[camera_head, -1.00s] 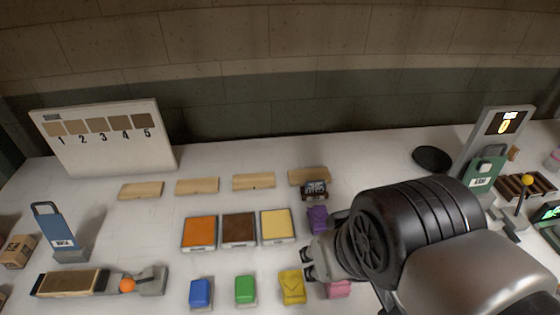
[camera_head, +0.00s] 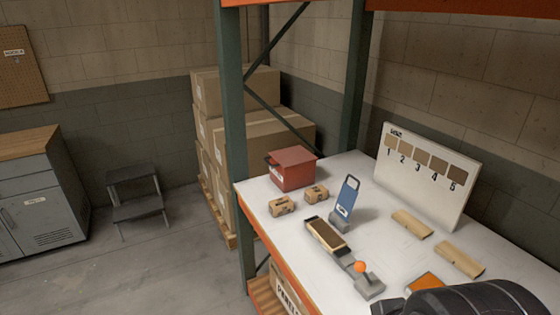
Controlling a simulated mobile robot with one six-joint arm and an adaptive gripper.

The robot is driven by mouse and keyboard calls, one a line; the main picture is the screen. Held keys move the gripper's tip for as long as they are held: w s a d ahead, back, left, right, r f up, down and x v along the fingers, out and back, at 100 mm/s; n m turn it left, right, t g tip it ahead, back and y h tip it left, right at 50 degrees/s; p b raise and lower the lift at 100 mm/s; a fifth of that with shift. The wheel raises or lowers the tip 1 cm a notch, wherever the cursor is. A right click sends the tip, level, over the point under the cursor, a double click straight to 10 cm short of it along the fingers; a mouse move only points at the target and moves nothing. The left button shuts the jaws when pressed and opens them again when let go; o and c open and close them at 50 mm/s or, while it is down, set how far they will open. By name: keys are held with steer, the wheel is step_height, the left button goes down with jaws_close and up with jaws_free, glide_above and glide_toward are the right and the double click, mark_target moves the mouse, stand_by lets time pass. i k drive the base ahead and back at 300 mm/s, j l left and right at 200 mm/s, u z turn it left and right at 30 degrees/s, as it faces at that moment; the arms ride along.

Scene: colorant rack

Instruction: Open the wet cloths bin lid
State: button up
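A red box (camera_head: 293,170) with a flat, closed-looking top stands at the far left end of the white rack shelf (camera_head: 300,238). A dark handle sticks out on its left side, and a small pale label is below it. The label is too small to read, so I cannot tell whether this is the wet cloths bin. No other lidded bin shows clearly. Only a dark part of my arm shows at the bottom right, well away from the red box. My gripper's fingers are out of view.
Two small cartons (camera_head: 282,206) and a blue tool with a handle loop (camera_head: 347,196) stand near the box. A wooden-topped fixture with an orange ball (camera_head: 360,267) lies in front. A green rack post (camera_head: 235,150) rises at left. Stacked cartons (camera_head: 250,140) stand behind.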

mark_target(288, 158)
steer(key=i+j+u, duration=0.2)
steer(key=i+j, duration=0.25)
steer(key=i, duration=0.25)
steer(key=i+j, duration=0.3)
steer(key=i, duration=0.2)
steer(key=i+j, duration=0.25)
steer(key=i, duration=0.2)
steer(key=l+z, duration=0.05)
